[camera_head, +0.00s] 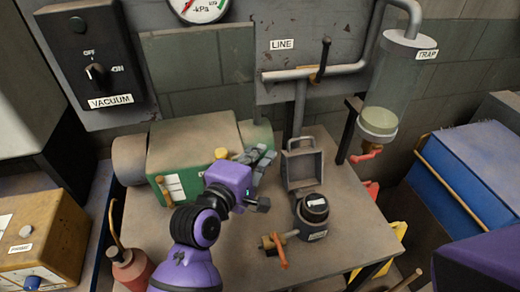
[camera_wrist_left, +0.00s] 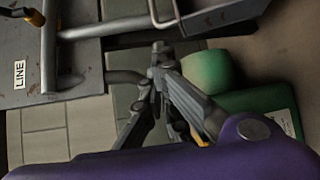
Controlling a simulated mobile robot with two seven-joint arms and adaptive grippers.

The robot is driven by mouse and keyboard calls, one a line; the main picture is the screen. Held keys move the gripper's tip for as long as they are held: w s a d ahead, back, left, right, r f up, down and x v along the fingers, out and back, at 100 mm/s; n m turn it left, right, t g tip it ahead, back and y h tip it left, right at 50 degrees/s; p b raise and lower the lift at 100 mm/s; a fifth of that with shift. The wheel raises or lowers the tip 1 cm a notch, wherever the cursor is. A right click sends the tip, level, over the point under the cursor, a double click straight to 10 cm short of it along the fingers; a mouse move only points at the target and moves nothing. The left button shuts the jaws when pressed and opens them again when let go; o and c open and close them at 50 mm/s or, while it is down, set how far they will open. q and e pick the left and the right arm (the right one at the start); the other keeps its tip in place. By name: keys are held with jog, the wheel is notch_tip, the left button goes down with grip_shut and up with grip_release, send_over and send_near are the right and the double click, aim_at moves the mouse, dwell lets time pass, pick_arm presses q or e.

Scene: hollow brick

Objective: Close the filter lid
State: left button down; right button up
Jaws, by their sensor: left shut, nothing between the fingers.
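The filter lid (camera_head: 303,166) appears to be the grey, square, hollow-faced piece standing upright behind the body, swung open. My left gripper (camera_head: 266,155) is to the left of the lid, at about its height in the picture, and apart from it. Its fingers are shut and empty; they also show in the left wrist view (camera_wrist_left: 160,52). My right gripper is not in view.
A valve with an orange handle (camera_head: 279,252) sits at the filter's front left. A green box (camera_head: 185,150) stands behind my left arm. A pipe labelled LINE (camera_head: 300,110) comes down behind the lid. A clear trap (camera_head: 392,90) hangs at the right. The bench is bare right of the filter.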

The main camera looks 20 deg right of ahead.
pick_arm(q)
jog(key=x, duration=0.7)
jog(key=shift+w, duration=0.15)
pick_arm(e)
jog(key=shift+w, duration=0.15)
pick_arm(q)
jog(key=shift+d, duration=0.1)
jog(key=s+r+m+t+h+b, duration=0.1)
jog(key=s+m+t+h+b, duration=0.2)
jog(key=s+m+h+b, duration=0.4)
jog(key=shift+s+a+r+m+h+b, duration=0.4)
jog(key=shift+s+m+b, duration=1.1)
jog(key=shift+s, duration=3.1)
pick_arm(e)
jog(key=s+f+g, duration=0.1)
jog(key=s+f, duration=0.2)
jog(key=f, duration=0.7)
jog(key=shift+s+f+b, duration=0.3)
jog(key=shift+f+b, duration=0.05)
pick_arm(q)
jog(key=shift+n, duration=0.4)
